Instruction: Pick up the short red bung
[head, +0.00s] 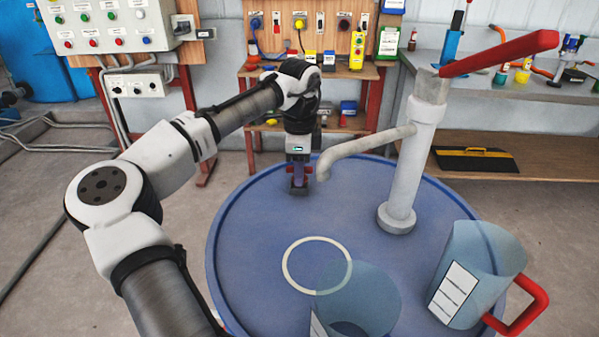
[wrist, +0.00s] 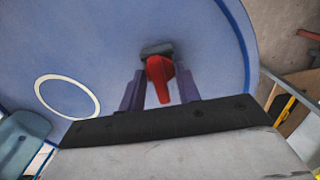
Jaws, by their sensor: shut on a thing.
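The short red bung (wrist: 160,74) shows in the wrist view between the two purple-grey fingers of my gripper (wrist: 160,92), which are shut on it. A small dark grey piece (wrist: 157,48) shows just past its far end. In the head view my gripper (head: 299,177) points down over the far side of the blue drum top (head: 245,235), left of the pump spout. Only bits of red show there beside the fingers. I cannot tell whether the bung is clear of the drum top or still touches it.
A grey hand pump (head: 402,170) with a red lever (head: 500,53) stands right of my gripper, its spout close by. A white ring (head: 317,265) marks the drum top. Two clear jugs (head: 357,300) (head: 476,270) stand at the near right. Shelves and a bench lie behind.

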